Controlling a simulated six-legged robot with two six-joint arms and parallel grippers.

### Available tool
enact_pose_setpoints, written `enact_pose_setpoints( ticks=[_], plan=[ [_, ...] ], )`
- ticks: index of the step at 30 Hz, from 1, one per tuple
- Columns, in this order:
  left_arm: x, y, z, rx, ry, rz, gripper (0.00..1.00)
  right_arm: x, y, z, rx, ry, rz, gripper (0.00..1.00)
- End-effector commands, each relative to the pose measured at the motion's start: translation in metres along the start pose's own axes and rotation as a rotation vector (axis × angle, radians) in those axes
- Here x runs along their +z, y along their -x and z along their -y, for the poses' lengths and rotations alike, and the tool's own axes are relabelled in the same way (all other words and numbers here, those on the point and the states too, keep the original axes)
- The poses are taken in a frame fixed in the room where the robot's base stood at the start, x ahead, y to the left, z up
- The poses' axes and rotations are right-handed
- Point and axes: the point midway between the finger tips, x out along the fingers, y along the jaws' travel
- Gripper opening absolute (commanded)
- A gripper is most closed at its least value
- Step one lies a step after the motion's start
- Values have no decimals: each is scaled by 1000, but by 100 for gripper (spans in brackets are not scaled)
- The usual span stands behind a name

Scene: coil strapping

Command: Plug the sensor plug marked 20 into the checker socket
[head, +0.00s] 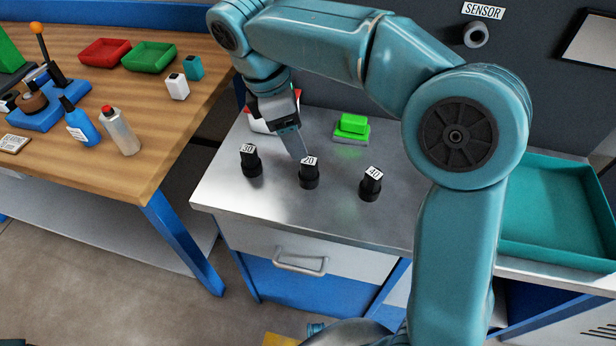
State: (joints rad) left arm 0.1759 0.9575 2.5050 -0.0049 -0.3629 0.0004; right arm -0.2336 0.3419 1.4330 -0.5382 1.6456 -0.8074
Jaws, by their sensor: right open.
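Three black plugs stand upright in a row on the metal cabinet top (225,205). The plug marked 20 (309,179) is in the middle, the plug marked 30 (250,164) on its left and the plug marked 40 (371,188) on its right. My right gripper (302,151) is open, pointing down just above and behind plug 20; I cannot tell whether it touches it. A grey round socket (476,34) is on the dark wall under a SENSOR label (483,11). My left gripper is not in view.
A green block on a grey base (352,128) sits behind the plugs. A white and red object (262,122) is partly hidden behind my gripper. A teal tray (560,210) is at the right. A wooden bench (180,130) with bottles and trays stands left. The cabinet's front strip is clear.

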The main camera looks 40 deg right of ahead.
Motion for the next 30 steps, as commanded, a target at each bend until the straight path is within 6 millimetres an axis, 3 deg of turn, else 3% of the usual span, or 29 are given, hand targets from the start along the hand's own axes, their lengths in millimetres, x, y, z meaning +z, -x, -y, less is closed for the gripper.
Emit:
enact_pose_setpoints(
  ticks=[3, 11, 18, 27, 28, 30],
  plan=[
    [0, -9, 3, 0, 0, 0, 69, 0, -26, 1, -1, 0, 0, 65],
    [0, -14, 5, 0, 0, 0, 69, 0, -47, -1, -1, -1, 0, 65],
    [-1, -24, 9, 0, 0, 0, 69, 2, -85, -3, -2, 0, 2, 65],
    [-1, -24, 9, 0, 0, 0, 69, 2, -91, -4, 0, 0, -1, 65],
    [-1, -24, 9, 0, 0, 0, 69, 2, -91, -4, 0, 0, -1, 62],
    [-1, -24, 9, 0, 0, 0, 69, 2, -90, -4, 0, 0, -1, 39]
  ],
)
